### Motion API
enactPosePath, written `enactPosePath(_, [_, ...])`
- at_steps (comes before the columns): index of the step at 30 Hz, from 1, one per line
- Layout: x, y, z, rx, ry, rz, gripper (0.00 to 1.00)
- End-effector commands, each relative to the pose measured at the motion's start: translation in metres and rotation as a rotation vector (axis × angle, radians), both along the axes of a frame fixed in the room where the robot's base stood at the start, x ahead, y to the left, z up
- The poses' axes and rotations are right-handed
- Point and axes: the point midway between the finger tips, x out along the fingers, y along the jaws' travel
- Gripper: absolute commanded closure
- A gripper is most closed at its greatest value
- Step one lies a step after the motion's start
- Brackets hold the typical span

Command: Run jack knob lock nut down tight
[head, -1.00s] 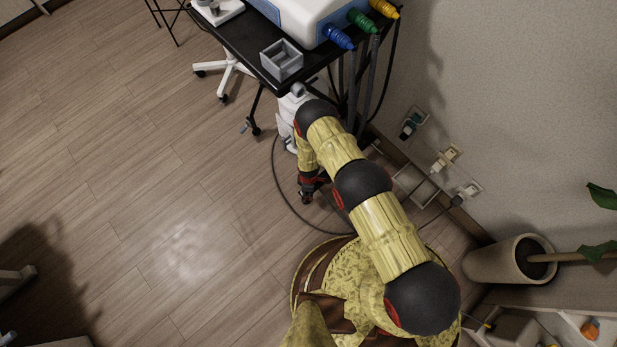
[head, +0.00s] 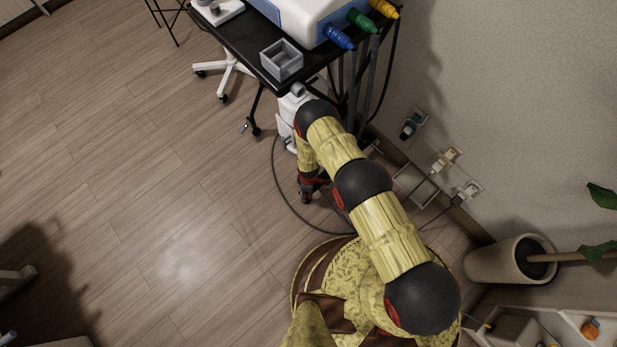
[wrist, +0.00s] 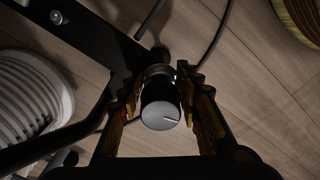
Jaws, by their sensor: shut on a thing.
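In the wrist view, a black jack knob (wrist: 161,112) with a grey face and a white line mark points toward the camera. Behind it, a metallic ring, the lock nut (wrist: 158,71), sits against a black frame bar (wrist: 98,38). My gripper (wrist: 160,78) has a finger on each side of the knob, with its tips level with the nut. The jaws are shut on the nut; the exact contact is dark and hard to see. In the head view, my gripper (head: 308,190) is low beside the cart, and the knob and nut are hidden.
A black cart (head: 235,45) carries a grey open box (head: 281,60) and a white machine (head: 310,15). A cable (head: 283,200) curves on the floor by my gripper. Wall outlets (head: 447,158) and a plant pot (head: 510,260) stand right. The left floor is open.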

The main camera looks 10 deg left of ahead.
Motion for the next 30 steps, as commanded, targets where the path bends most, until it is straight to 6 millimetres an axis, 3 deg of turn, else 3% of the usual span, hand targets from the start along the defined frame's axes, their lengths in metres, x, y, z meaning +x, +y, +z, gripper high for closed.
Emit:
enactPosePath(11, [-0.0005,0.0000,-0.0001,0.000,0.000,-0.038,0.91])
enactPosePath(12, [-0.0005,0.0000,-0.0001,0.000,0.000,-0.038,0.65])
enactPosePath(22, [-0.0004,0.0000,0.0000,0.000,0.000,-0.038,0.47])
enactPosePath(30, [-0.0003,0.0001,0.0003,0.000,0.000,-0.037,0.47])
